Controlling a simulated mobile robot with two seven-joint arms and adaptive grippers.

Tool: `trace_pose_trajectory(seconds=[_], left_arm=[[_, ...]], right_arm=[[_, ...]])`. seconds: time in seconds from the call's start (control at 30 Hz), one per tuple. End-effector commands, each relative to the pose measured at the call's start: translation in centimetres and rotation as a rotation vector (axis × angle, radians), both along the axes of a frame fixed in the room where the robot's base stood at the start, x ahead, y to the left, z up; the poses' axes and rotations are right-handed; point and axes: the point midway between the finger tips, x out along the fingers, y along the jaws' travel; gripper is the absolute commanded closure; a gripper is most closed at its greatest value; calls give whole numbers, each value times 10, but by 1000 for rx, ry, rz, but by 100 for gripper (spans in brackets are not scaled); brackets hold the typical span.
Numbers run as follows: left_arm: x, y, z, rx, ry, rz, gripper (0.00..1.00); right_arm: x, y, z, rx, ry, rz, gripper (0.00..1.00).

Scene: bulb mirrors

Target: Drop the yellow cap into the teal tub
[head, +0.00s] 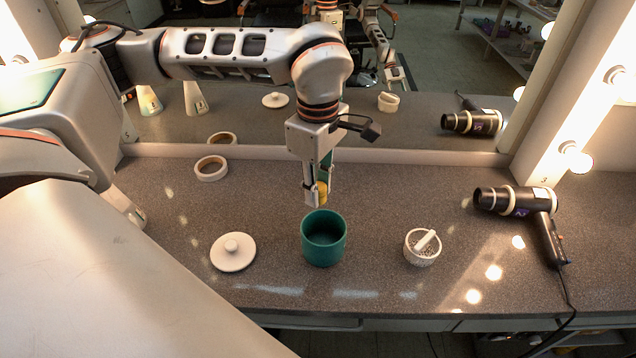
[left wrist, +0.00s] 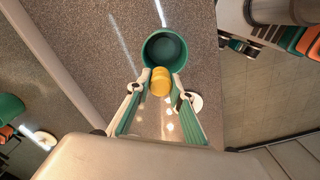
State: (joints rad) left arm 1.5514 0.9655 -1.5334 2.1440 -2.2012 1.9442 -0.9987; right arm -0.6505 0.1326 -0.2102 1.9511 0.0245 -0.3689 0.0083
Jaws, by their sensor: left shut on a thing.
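The yellow cap (head: 322,190) is held between the fingertips of my left gripper (head: 318,194), above the counter and just behind and above the tub's rim in the head view. The cap also shows in the left wrist view (left wrist: 160,82), between the two fingers. The teal tub (head: 323,251) stands upright on the counter and its open mouth faces up. In the left wrist view the tub (left wrist: 165,37) lies just beyond the cap, its inside dark, with no contents that I can make out. My right gripper is not in view.
A white lid (head: 233,253) lies left of the tub, and a small speckled bowl with a white stick (head: 422,250) stands right of it. A tape roll (head: 211,168) lies at back left. A black hair dryer (head: 520,202) and cord lie at right. A mirror (head: 420,125) backs the counter.

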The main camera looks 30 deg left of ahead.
Motion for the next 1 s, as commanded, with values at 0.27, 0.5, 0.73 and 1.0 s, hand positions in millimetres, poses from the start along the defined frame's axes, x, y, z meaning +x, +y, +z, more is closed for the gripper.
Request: trace_pose_trajectory(seconds=[0.27, 0.5, 0.73, 1.0], left_arm=[[0, 0, -32, 0, 3, 0, 92], [0, 0, -33, 0, 1, 0, 92], [0, 0, -33, 0, 1, -1, 59], [0, 0, -33, 0, 1, -1, 59]], right_arm=[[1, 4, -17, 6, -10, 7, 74], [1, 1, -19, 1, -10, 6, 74], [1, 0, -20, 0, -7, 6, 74], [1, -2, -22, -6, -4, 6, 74]])
